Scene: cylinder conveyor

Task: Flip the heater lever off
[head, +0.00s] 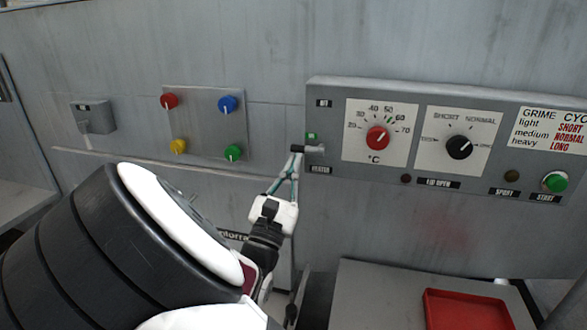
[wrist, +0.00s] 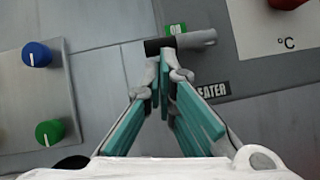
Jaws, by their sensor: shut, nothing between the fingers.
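The heater lever (head: 315,150) is a small grey handle with a black end, on the control panel above the HEATER label (head: 320,170). It lies sideways with its black end to the left. It also shows in the wrist view (wrist: 197,39), next to a small green indicator (wrist: 175,29). My gripper (head: 297,151) is shut and empty, its fingertips just below the lever's black end. In the wrist view the fingertips (wrist: 164,60) partly overlap the lever's lower edge; I cannot tell whether they touch it.
Right of the lever are a red temperature knob (head: 377,138), a black dial (head: 459,147) and a green start button (head: 555,182). Left is a plate with red, blue, yellow and green knobs (head: 205,125). A red tray (head: 466,294) lies below on the right.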

